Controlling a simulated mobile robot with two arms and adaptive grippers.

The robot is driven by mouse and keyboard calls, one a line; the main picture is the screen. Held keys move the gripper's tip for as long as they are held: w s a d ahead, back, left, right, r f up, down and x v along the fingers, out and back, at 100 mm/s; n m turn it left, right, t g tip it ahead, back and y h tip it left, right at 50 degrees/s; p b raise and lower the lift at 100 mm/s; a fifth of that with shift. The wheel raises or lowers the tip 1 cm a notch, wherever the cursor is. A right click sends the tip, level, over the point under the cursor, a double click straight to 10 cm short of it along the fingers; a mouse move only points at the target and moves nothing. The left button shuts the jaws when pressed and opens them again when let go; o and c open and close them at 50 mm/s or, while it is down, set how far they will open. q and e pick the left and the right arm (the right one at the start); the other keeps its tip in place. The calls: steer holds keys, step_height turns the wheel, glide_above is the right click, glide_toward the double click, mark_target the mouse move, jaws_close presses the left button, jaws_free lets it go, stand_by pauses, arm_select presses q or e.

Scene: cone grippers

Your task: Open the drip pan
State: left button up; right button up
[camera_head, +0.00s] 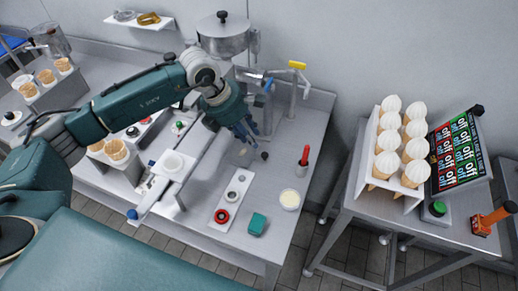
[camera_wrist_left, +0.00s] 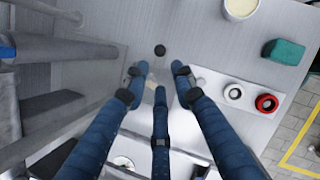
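My left gripper (camera_head: 243,138) reaches down from the upper left, below the metal hopper machine. Its three blue fingers (camera_wrist_left: 158,78) are spread apart, with nothing held between them. A small black round knob (camera_head: 264,155) is just to the right of the fingertips, apart from them; it also shows ahead of the fingers in the left wrist view (camera_wrist_left: 160,50). A small pale patch (camera_wrist_left: 150,82) shows between the fingers. I cannot make out the drip pan itself clearly, nor tell whether the knob belongs to it. My right gripper is not in view.
The metal counter (camera_head: 285,140) holds a red-handled tool (camera_head: 303,158), a cream-filled bowl (camera_head: 290,199), a teal block (camera_head: 257,224) and a white plate with red and grey rings (camera_head: 230,197). The hopper machine (camera_head: 222,35) stands behind. A side table holds several cones (camera_head: 388,138).

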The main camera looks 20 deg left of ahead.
mark_target(265, 154)
arm_select(q)
steer(key=p+x, duration=0.3)
steer(key=x, duration=0.6)
steer(key=shift+w+d+f, duration=0.1)
steer(key=shift+w+d, duration=0.05)
steer(key=shift+d, duration=0.05)
steer(key=shift+w+d+f, duration=0.1)
steer(key=shift+d+f, duration=0.05)
steer(key=shift+f, duration=0.3)
steer(key=shift+c, duration=0.5)
jaws_close()
